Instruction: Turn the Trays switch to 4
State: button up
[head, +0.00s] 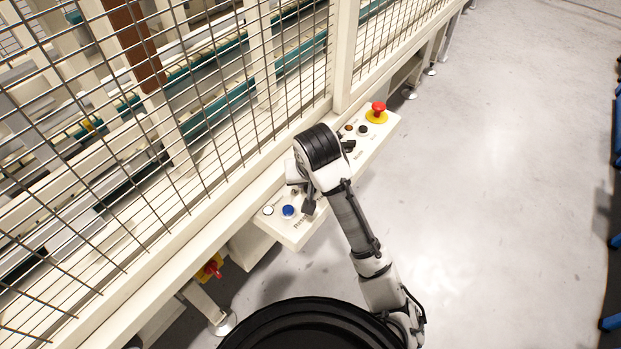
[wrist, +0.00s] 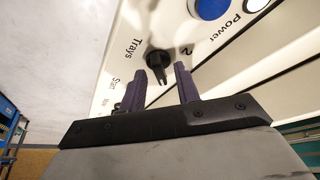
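The Trays switch (wrist: 158,62) is a small black knob on the cream control panel, with the word "Trays" printed on one side and a "2" on the other. My gripper (wrist: 161,82) has two dark purple fingers set apart, with the knob showing between and just beyond their tips. I cannot tell whether either finger touches it. The exact number the knob points to is not readable. In the head view my gripper (head: 308,206) hangs over the panel (head: 293,236), and my wrist hides the switch.
A blue button (head: 288,211) and a white button (head: 268,210) sit at the panel's near end. A red emergency stop (head: 378,108) on yellow stands at the far end. A wire mesh fence (head: 215,130) rises behind the panel.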

jog(key=shift+r, duration=0.1)
jog(key=p+v, duration=0.6)
jog(key=v, duration=0.7)
jog(key=shift+s+r, duration=0.2)
jog(key=shift+r, duration=0.1)
